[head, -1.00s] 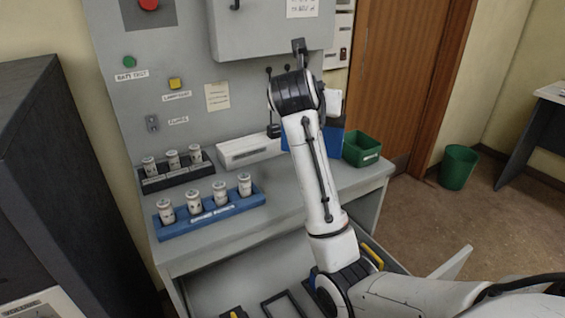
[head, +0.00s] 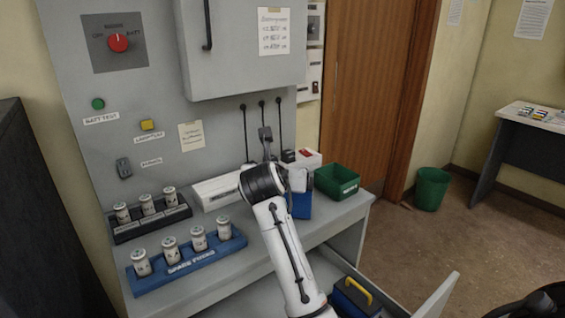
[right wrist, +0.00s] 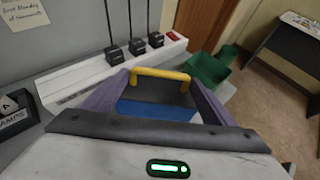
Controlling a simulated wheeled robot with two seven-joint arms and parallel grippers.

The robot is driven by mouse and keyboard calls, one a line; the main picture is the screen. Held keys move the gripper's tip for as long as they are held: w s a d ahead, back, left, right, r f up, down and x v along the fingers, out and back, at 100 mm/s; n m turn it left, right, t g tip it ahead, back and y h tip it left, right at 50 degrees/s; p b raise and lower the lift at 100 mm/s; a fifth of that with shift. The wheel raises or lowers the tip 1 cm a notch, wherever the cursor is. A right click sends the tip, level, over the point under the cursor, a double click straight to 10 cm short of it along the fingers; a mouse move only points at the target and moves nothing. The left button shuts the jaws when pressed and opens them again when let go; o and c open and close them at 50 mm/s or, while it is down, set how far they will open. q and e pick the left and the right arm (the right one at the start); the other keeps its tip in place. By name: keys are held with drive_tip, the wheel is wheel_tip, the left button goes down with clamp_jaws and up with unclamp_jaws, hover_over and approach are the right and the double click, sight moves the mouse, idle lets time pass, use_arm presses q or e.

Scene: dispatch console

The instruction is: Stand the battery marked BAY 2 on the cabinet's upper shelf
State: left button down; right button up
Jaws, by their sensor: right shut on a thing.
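My right gripper (right wrist: 160,78) is shut on a blue battery (right wrist: 150,112) with a yellow handle (right wrist: 160,73). In the head view the battery (head: 301,206) shows partly behind my right wrist, above the desk in front of the green bin. Its marking is not readable. The grey wall cabinet (head: 243,60) hangs above the desk with its door shut, so its shelves are hidden. Another blue battery (head: 345,303) with a yellow handle (head: 355,291) sits in the open drawer below. My left gripper is not in view.
A white strip (head: 213,190) with black plugs and cords stands along the desk's back. A green bin (head: 337,181) is at the right end. Fuse racks, one blue (head: 192,264) and one black (head: 150,226), stand at left. The open drawer's side (head: 438,297) juts out.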

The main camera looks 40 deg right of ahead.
drive_tip(key=shift+f, duration=0.25)
drive_tip(key=o, duration=2.1)
drive_tip(key=shift+f, duration=0.2)
drive_tip(key=shift+s+a+r, duration=0.15)
drive_tip(key=shift+r, duration=0.05)
drive_tip(key=v, duration=1.1)
drive_tip(key=shift+s+a+r, duration=0.15)
drive_tip(key=shift+s+a, duration=0.05)
drive_tip(key=shift+a, duration=0.05)
